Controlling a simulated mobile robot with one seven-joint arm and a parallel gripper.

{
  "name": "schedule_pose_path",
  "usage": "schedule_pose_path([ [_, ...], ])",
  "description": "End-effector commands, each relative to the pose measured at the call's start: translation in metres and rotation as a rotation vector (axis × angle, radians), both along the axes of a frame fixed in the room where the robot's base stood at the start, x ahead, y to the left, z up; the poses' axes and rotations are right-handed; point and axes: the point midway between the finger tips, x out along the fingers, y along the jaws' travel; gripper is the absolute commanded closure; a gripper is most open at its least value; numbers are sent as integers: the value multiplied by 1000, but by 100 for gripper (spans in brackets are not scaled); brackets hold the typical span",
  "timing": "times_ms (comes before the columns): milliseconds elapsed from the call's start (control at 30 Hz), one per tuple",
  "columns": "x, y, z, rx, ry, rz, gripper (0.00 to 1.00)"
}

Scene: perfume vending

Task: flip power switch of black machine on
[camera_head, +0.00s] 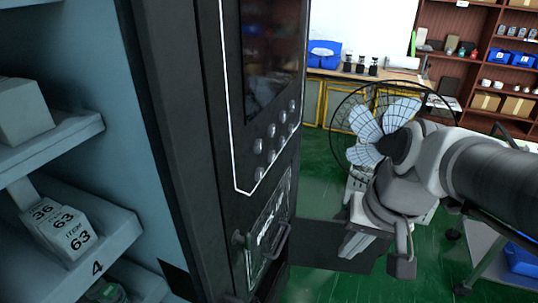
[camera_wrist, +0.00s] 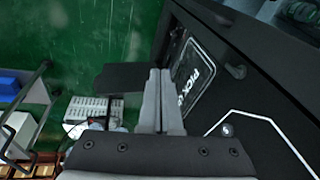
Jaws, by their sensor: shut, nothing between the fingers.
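The black machine (camera_head: 205,150) stands upright at the centre left in the head view, with a dark display and several round silver buttons (camera_head: 265,155) on its front. Below them is a pick-up window (camera_head: 268,230) with a handle. The machine fills the right of the wrist view (camera_wrist: 255,70), where its window (camera_wrist: 190,75) reads "PICK U". My gripper (camera_head: 350,245) is to the right of the machine's front in the head view. In the wrist view my gripper (camera_wrist: 160,72) has its fingers together and empty. I cannot make out a power switch in either view.
A dark flat panel (camera_head: 325,243) juts out from the machine's lower front, close to my gripper. A caged fan (camera_head: 375,125) stands behind my arm. Shelves with boxes (camera_head: 60,145) are at left. Green floor (camera_head: 320,180) is open between the machine and the back table.

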Motion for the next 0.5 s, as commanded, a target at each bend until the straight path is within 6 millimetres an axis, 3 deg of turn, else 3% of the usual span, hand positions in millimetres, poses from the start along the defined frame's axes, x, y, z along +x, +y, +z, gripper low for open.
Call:
schedule_pose_path([
  [33,6,3,-23,35,51,-21,100],
  [500,59,39,-158,400,433,-253,100],
])
